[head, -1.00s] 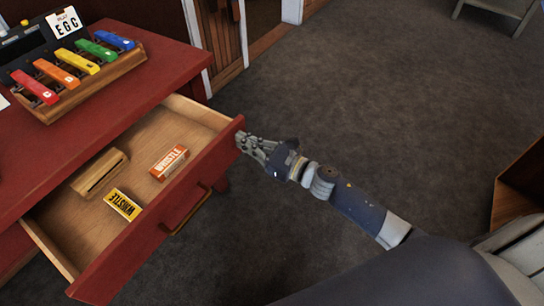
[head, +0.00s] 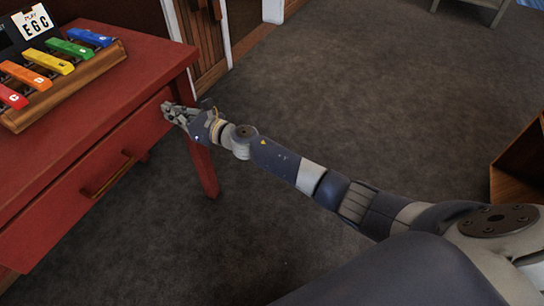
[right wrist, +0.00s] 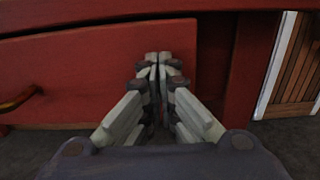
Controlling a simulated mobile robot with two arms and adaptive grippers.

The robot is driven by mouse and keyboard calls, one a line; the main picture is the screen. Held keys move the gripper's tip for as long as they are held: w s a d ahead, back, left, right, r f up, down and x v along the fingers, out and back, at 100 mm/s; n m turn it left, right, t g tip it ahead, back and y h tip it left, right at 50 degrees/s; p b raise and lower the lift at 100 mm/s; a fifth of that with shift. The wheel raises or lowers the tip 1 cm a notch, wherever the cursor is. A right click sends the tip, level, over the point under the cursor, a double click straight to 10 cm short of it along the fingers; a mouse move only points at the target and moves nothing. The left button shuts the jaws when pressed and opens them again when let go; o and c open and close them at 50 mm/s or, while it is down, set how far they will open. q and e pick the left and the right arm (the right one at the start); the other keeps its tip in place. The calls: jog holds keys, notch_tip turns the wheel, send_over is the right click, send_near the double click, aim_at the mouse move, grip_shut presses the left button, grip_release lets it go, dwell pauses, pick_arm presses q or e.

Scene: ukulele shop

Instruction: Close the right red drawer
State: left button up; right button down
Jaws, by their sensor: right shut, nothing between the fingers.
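The right red drawer (head: 90,185) is in the front of the red table at the left of the head view. Its front now looks about level with the table frame, and its inside is hidden. Its brass handle (head: 106,178) is on the middle of the front. My right gripper (head: 166,108) is shut and empty, with its fingertips at the far end of the drawer front. In the right wrist view the shut fingers (right wrist: 158,58) point at the red drawer front (right wrist: 95,70), close to its right edge; I cannot tell whether they touch. My left gripper is not in view.
A wooden door (head: 200,40) is beyond the table. A brown wooden piece (head: 520,165) is at the right. The grey floor between is clear.

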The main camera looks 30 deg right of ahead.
aim_at(171, 128)
jog(key=b+x, duration=0.1)
jog(key=x, duration=0.2)
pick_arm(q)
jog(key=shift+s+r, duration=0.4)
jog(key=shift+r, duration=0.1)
pick_arm(e)
jog(key=shift+w+r, duration=0.15)
jog(key=shift+r, duration=0.1)
